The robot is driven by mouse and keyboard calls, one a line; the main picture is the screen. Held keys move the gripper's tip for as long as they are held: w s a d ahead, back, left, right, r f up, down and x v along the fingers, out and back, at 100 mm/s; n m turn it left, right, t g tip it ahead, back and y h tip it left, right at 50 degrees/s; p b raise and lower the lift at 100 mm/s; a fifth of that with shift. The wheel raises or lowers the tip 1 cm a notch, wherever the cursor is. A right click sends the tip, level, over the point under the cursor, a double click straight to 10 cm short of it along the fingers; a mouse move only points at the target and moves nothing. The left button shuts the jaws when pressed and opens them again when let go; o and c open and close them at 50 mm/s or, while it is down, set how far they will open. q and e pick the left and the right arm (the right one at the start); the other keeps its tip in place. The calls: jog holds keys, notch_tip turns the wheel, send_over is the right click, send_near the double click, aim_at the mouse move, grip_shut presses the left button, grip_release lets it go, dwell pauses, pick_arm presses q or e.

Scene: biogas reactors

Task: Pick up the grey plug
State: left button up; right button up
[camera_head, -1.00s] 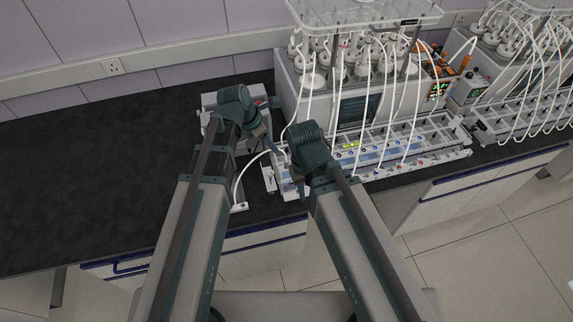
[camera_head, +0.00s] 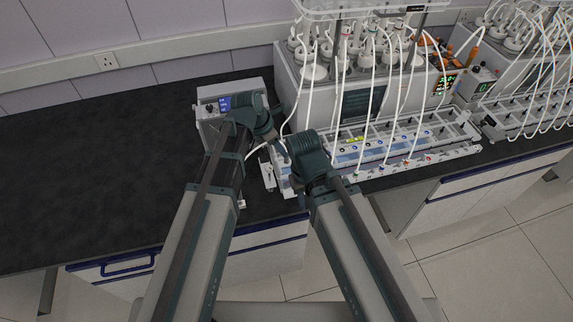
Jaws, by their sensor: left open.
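I cannot make out the grey plug for sure; it is too small or hidden by my arms. My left gripper (camera_head: 279,146) points right and down over the left end of the tube rack, beside my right wrist. It is open, and I see nothing held in it. My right gripper (camera_head: 300,188) hangs low over the rack's front left end, mostly hidden under its own wrist; its jaws cannot be made out. The long grey rack (camera_head: 425,158) runs to the right, with white tubes coming down into it.
A grey box with a blue display (camera_head: 209,109) stands behind my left wrist. The reactor unit (camera_head: 322,91) with bottles and white tubes stands behind the rack. A second unit (camera_head: 474,88) is at the right. The black bench (camera_head: 90,175) is clear at the left.

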aim_at(286, 160)
pick_arm(q)
jog(key=b+x, duration=0.5)
jog(key=shift+s+f, duration=0.15)
jog(key=shift+s, duration=0.25)
jog(key=shift+d, duration=0.1)
grip_shut()
